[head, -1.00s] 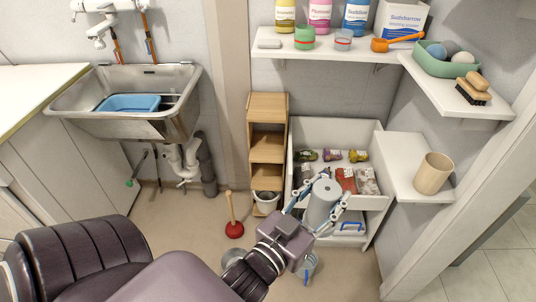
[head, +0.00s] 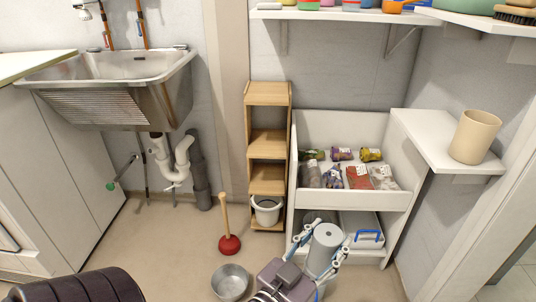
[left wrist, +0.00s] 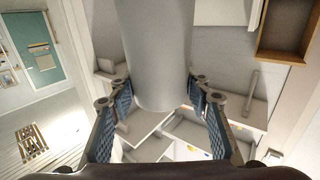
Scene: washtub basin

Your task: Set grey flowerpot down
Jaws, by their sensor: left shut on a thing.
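The grey flowerpot (head: 323,252) is a plain grey cylinder, held in my left gripper (head: 320,260) in front of the lower part of the white drawer unit. In the left wrist view the flowerpot (left wrist: 158,60) fills the upper middle, between the two blue-padded fingers of my left gripper (left wrist: 160,108). The fingers are shut on its sides. In the head view the pot looks roughly upright and above the floor; its underside is hidden. My right gripper is not in view.
The white drawer (head: 350,198) stands open with several small bags. A beige pot (head: 474,136) stands on the white side shelf (head: 428,142). A wooden shelf (head: 268,92) holds a white bucket (head: 267,212). A red plunger (head: 229,244) and metal bowl (head: 230,284) stand on the floor.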

